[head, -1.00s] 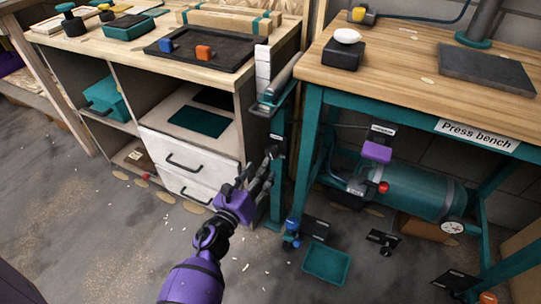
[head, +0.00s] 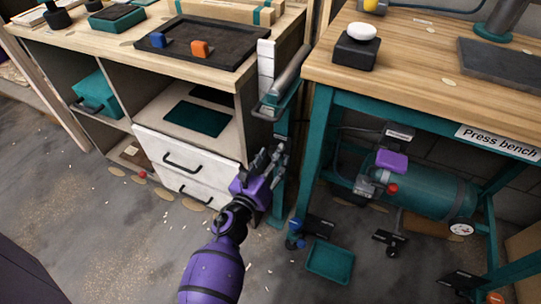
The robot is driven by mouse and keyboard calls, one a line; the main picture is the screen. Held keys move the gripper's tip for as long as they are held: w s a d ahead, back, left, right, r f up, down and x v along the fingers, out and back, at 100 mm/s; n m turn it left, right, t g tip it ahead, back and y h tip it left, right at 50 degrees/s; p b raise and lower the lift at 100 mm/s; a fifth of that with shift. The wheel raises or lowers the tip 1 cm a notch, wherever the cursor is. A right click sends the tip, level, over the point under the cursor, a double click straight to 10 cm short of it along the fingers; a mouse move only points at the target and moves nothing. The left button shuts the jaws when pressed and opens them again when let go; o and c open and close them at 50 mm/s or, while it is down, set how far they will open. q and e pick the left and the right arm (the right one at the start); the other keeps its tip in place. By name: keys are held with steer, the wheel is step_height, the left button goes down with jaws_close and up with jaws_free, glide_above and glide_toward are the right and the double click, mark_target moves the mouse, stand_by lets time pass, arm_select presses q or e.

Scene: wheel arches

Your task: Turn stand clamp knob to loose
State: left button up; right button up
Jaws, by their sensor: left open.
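A teal stand (head: 279,196) rises between the drawer cabinet and the press bench, with a grey roller (head: 291,70) at its top. A small label (head: 281,137) sits on its post. My left gripper (head: 270,158) is open, with its fingers pointing up at the post just below the label. I cannot tell whether it touches the post. No clamp knob can be made out clearly; the fingers cover part of the post. My right gripper is not in view.
The cabinet (head: 240,124) with white drawers (head: 190,165) stands left of the gripper. The press bench (head: 410,62) is on the right, with a teal tank (head: 425,192) underneath. A teal tray (head: 330,261) lies on the floor. Floor in front is mostly open.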

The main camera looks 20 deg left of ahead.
arm_select(q)
steer(key=shift+c, duration=0.4)
steer(key=c, duration=1)
steer(key=shift+o, duration=0.2)
